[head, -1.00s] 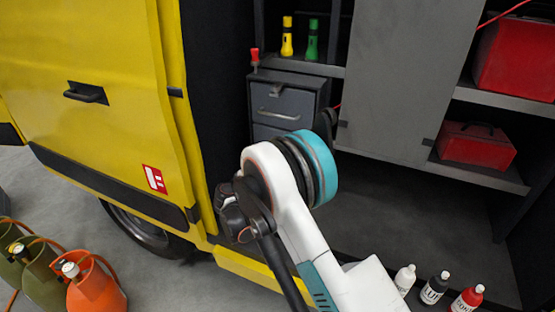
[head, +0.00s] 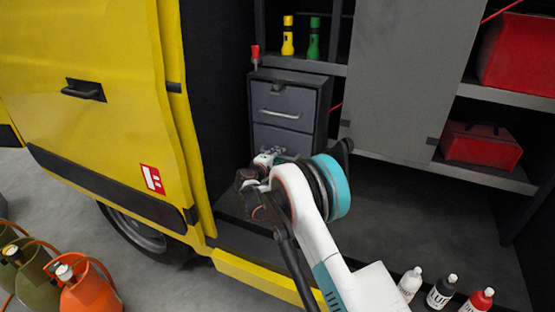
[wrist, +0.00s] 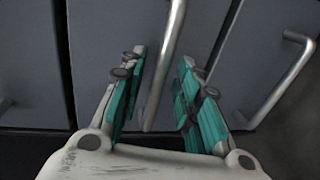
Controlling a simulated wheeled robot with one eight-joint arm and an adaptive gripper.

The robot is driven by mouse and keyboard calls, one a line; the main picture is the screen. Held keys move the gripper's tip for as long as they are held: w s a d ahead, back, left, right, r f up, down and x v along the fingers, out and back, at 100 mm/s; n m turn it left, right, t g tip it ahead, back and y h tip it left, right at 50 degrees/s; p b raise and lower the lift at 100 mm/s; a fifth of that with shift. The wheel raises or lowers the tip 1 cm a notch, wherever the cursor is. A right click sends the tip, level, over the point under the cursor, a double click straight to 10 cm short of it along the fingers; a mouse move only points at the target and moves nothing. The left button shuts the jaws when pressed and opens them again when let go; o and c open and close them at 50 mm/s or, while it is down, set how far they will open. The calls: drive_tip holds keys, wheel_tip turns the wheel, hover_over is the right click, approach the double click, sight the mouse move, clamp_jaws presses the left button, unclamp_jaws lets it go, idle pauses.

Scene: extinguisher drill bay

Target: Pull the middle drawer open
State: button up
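The dark grey drawer cabinet (head: 323,105) stands inside the van. Its top drawer (head: 280,98) is closed, with a pale bar handle. The middle drawer (head: 282,140) is partly hidden behind my gripper (head: 268,157); the lowest part is hidden by my arm. In the wrist view three drawer fronts show side by side, turned on their side. My gripper (wrist: 160,95) is open, with teal-padded fingers on either side of the central drawer's bar handle (wrist: 166,65). Finger contact with the bar is not visible. Another handle (wrist: 285,80) is at the right.
The yellow van door (head: 85,130) is at the left. A grey panel (head: 405,80) is to the right. Bottles (head: 440,291) stand at the lower right.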

drive_tip(key=shift+w+d, duration=0.15)
drive_tip(key=shift+w, duration=0.25)
clamp_jaws()
drive_tip(key=shift+s, duration=0.1)
drive_tip(key=f+v, duration=0.2)
drive_tip(key=v, duration=0.8)
drive_tip(key=f+v, duration=0.2)
drive_tip(key=v, duration=0.9)
drive_tip(key=shift+s, duration=0.5)
unclamp_jaws()
